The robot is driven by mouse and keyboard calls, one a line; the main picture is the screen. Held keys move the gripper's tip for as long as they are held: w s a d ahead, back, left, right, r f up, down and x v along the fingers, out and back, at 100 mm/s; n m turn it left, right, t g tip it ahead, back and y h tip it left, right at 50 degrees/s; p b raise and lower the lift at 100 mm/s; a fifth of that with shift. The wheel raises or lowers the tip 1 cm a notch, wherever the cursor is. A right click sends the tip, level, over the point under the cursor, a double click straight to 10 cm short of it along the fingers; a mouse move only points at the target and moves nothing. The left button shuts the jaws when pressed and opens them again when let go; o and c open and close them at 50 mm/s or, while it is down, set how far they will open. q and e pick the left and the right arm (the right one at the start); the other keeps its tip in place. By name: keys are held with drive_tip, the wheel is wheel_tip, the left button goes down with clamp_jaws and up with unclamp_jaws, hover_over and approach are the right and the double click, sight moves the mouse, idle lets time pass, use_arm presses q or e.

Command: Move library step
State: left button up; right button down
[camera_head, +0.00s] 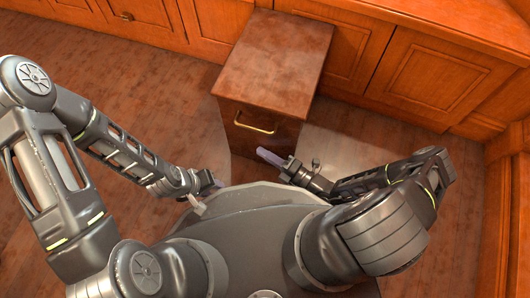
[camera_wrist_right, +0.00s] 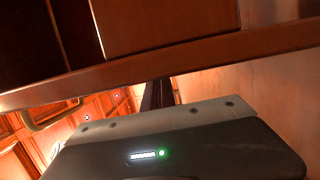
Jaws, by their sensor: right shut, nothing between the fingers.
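The library step (camera_head: 273,58) is a reddish-brown wooden block with a flat top, standing on the floor ahead of me. A brass handle (camera_head: 256,123) is on its near face. My right gripper (camera_head: 266,155) is shut and empty, low in front of that face and a little right of the handle. In the right wrist view the fingers (camera_wrist_right: 157,92) show as a dark narrow shape under a brown wooden edge (camera_wrist_right: 190,58), with a brass handle at the left. My left gripper (camera_head: 216,181) is low, left of the step's near face; its opening is too small to tell.
Wooden panelled cabinets (camera_head: 415,78) line the back and right, close behind the step. The plank floor (camera_head: 110,90) is clear left of the step, and some floor is free to its right. My own base hides the floor directly before me.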

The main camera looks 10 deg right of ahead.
drive_tip(key=p+v, duration=0.1)
drive_tip(key=v, duration=0.7)
drive_tip(key=shift+p, duration=0.4)
drive_tip(key=shift+w, duration=0.1)
